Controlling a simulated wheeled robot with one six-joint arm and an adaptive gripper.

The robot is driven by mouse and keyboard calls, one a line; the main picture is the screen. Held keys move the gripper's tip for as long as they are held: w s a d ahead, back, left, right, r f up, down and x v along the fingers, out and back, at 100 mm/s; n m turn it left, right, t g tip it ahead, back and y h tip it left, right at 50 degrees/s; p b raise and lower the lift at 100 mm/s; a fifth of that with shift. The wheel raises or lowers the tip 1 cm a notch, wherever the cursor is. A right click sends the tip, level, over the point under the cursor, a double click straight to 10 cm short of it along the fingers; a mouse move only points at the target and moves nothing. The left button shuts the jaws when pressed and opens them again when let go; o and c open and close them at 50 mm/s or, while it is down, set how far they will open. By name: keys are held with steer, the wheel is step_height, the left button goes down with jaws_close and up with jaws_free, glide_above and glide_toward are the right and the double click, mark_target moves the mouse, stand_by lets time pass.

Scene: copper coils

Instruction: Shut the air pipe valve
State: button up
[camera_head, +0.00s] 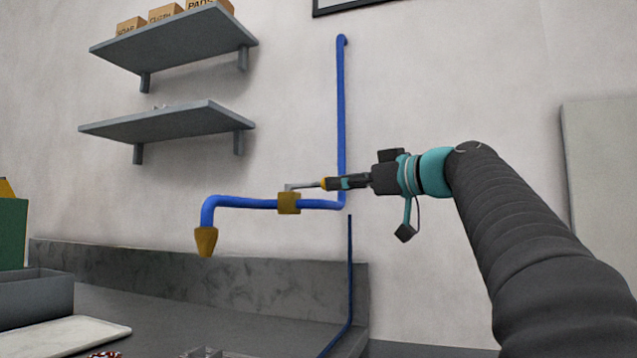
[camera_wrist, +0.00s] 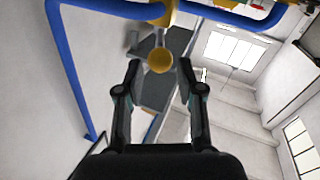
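The air pipe valve (camera_head: 289,203) is a brass block on the horizontal run of a blue wall pipe (camera_head: 245,203). A thin grey lever (camera_head: 305,186) sits above it and points right, roughly along the pipe. In the wrist view the brass valve body (camera_wrist: 160,12) is at the top, and the lever ends in a round yellow knob (camera_wrist: 159,61). My gripper (camera_head: 331,183) is at the lever's right end. In the wrist view its fingers are apart, one on each side of the knob near the tips, with visible gaps. Contact does not show.
The blue pipe ends at left in a brass nozzle (camera_head: 206,241) above a dark counter (camera_head: 200,305). Two grey shelves (camera_head: 175,122) are on the wall at upper left. A grey bin (camera_head: 35,297) and a white board (camera_head: 65,335) lie at lower left.

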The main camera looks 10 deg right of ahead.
mark_target(318, 185)
steer(key=p+x, duration=0.1)
steer(key=x, duration=0.5)
steer(key=shift+w+a, duration=0.15)
steer(key=shift+a, duration=0.05)
jaws_close()
